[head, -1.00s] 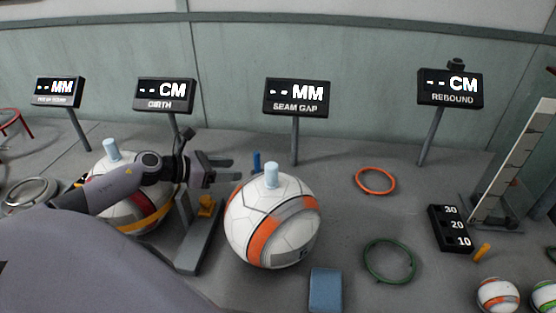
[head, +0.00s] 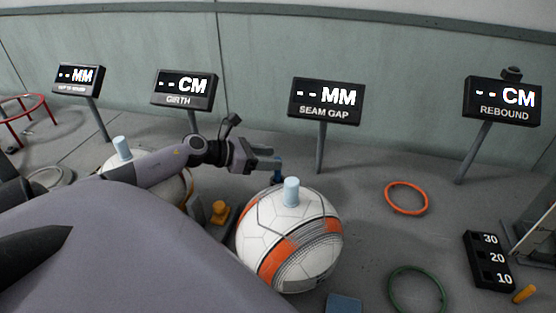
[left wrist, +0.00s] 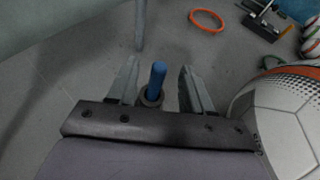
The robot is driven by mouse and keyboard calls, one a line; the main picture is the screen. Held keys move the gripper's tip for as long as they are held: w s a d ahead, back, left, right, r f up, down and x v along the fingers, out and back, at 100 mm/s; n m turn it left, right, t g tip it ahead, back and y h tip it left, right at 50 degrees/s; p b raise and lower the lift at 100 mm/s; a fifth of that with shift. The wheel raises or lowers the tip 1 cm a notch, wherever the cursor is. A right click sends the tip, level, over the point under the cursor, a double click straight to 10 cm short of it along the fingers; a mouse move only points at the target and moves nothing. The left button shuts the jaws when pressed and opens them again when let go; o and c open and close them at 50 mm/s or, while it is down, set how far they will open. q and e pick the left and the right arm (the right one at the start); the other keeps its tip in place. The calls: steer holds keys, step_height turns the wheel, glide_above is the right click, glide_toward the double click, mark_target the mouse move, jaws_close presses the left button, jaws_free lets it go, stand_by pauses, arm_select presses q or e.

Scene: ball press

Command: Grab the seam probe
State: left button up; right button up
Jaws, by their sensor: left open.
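The seam probe looks to be the upright blue handle (head: 278,170), standing behind the large white and orange ball (head: 290,245) and near the SEAM GAP display's post. In the left wrist view the blue handle (left wrist: 157,76) rises from a dark round holder (left wrist: 151,98). My left gripper (head: 276,161) is open at the handle. In the left wrist view its two fingers (left wrist: 156,82) stand on either side of the handle, with gaps on both sides. The lower part of the probe is hidden in the holder. My right gripper is not in view.
The large ball (left wrist: 280,120) is close on the right of my left gripper. The SEAM GAP display (head: 326,100) stands behind on a thin post.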

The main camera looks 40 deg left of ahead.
mark_target(278, 176)
arm_select(q)
steer(key=shift+b+x, duration=0.55)
steer(key=shift+x, duration=1.9)
jaws_close()
